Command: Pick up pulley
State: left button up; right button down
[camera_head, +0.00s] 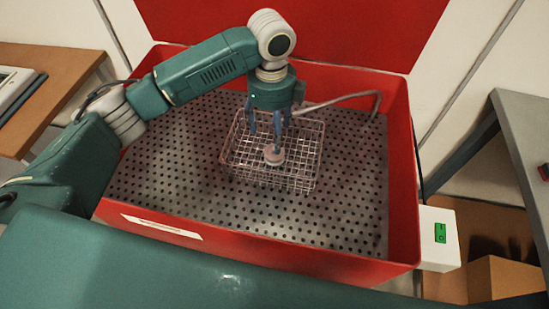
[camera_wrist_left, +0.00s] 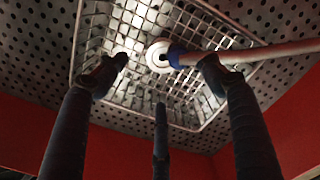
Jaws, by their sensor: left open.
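The pulley (camera_head: 274,154), a small pale disc, lies in the wire basket (camera_head: 308,172). It also shows in the left wrist view as a pale round piece (camera_wrist_left: 157,56) on the mesh (camera_wrist_left: 117,28). My left gripper (camera_head: 270,132) points down over the basket, just above the pulley. Its three dark fingers are spread around the pulley's place in the wrist view (camera_wrist_left: 163,78), with nothing visibly held. In the wrist view a pale hose with a blue collar (camera_wrist_left: 178,57) passes over the pulley's right edge. My right gripper is not in view.
The basket stands on the perforated floor (camera_head: 165,190) of a red-walled tub (camera_head: 402,170). A hose (camera_head: 345,97) arches from the tub's right back towards my gripper. A white switch box (camera_head: 437,238) is at the right. The perforated floor around the basket is clear.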

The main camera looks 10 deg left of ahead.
pick_arm(q)
send_over(274, 155)
jog(key=w, duration=0.1)
jog(key=f, duration=0.4)
jog(key=shift+a, duration=0.3)
jog(key=f+p, duration=0.1)
jog(key=f, duration=0.3)
jog(key=shift+d+f, duration=0.2)
jog(key=shift+w+f, duration=0.1)
jog(key=shift+f, duration=0.3)
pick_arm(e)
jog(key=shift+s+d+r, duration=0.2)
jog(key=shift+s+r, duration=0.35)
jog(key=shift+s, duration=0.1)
pick_arm(q)
jog(key=shift+c, duration=0.3)
jog(key=c, duration=1.3)
